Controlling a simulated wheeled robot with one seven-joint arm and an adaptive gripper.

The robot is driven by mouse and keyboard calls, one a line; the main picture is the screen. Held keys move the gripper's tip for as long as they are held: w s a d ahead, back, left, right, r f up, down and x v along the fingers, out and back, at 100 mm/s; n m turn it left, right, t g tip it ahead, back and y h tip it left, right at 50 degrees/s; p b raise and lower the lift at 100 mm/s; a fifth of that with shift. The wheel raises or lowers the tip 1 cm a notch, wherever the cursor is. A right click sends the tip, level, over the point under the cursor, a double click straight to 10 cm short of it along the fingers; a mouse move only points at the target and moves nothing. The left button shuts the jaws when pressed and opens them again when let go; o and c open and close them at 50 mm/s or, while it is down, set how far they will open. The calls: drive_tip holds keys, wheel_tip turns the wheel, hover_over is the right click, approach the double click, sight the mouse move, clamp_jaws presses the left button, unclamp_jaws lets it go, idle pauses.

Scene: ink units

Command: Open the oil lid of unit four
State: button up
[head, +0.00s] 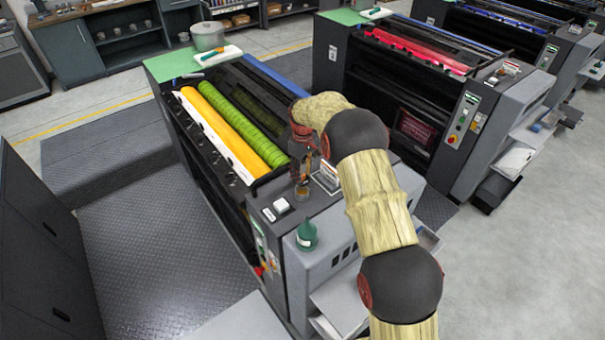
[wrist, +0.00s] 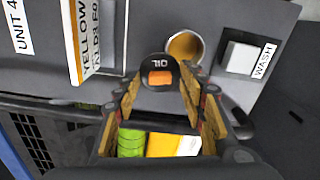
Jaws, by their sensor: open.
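The nearest press, unit four (head: 222,85), has a "UNIT 4" label (wrist: 18,27) in the wrist view. A round black lid marked OIL (wrist: 158,68), with an orange patch, shows between my fingertips. Beside it is a round oil opening (wrist: 185,48) with an amber inside; the lid lies off to its side and does not cover it. My gripper (wrist: 160,86) is open, its fingers on either side of the lid. Whether they touch it I cannot tell. In the head view my gripper (head: 303,188) is low over the press's end panel, and the lid is hard to make out.
A white WASH button (wrist: 242,57) and a YELLOW label plate (wrist: 85,40) flank the opening. A green bottle (head: 307,236) stands on the near ledge. Yellow and green rollers (head: 222,125) lie behind my gripper. Another press (head: 420,85) stands to the right.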

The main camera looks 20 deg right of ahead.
wheel_tip(320, 180, up, 12)
idle(0.5)
drive_tip(key=shift+w, duration=0.1)
drive_tip(key=s+f+m, duration=0.3)
drive_tip(key=s+f, duration=0.1)
drive_tip(key=s, duration=0.1)
drive_tip(key=s+r+m+t+b, duration=0.1)
drive_tip(key=s+b, duration=0.6)
drive_tip(key=s, duration=1.3)
drive_tip(key=s+a+r+m+t+b, duration=0.1)
drive_tip(key=s+r+t+b, duration=0.3)
drive_tip(key=s, duration=1.7)
drive_tip(key=m+b, duration=0.1)
drive_tip(key=b, duration=0.3)
drive_tip(key=shift+a+r+m+t, duration=0.15)
drive_tip(key=shift+a+m+t, duration=0.05)
drive_tip(key=shift+m+t, duration=0.1)
